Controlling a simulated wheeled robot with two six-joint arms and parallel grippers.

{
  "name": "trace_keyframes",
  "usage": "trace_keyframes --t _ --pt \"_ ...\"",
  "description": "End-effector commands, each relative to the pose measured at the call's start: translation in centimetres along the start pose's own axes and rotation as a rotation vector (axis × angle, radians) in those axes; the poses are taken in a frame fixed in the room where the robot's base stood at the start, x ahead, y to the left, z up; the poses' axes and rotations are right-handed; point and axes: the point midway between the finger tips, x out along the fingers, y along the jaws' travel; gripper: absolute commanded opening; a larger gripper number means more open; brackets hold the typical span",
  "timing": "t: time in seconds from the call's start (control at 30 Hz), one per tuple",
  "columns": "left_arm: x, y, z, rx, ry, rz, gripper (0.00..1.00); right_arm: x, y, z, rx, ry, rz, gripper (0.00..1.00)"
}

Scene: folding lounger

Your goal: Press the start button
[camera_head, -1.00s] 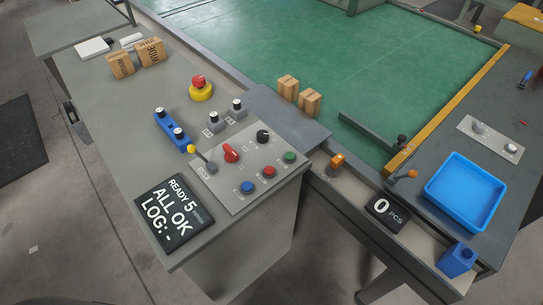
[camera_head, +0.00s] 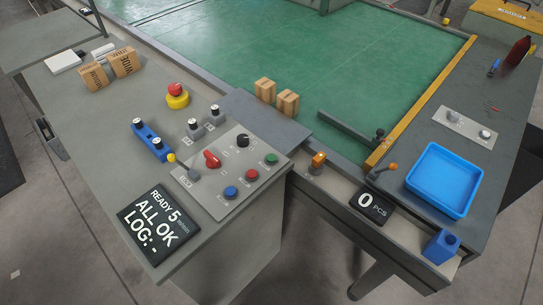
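The control panel (camera_head: 222,205) is a light grey plate on the left bench. Its front row holds a green button (camera_head: 271,159), a red button (camera_head: 251,174) and a blue button (camera_head: 231,192). Their labels are too small to read, so I cannot tell by text which is start. Behind them are a red rotary switch (camera_head: 212,159), a black knob (camera_head: 243,140) and a lever with a yellow ball (camera_head: 171,157). The display (camera_head: 159,225) reads "READY 5", "ALL OK", "LOG: -". Neither of my grippers is in view.
A red emergency button on a yellow base (camera_head: 177,97) and a blue two-button block (camera_head: 151,141) stand behind the panel. Cardboard boxes (camera_head: 124,62) lie farther back. Right of the panel are an orange-knobbed device (camera_head: 318,162), a "0 PCS" counter (camera_head: 370,205) and a blue tray (camera_head: 443,181).

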Motion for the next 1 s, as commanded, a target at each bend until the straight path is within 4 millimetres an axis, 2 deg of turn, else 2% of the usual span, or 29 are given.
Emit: trace_keyframes --t 0.03,0.33,1.0 --pt "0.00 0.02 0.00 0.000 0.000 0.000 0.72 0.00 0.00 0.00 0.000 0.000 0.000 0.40" --pt "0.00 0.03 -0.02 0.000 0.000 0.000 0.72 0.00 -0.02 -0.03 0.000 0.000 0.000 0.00" --pt "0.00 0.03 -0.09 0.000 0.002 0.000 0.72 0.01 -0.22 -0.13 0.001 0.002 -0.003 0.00"
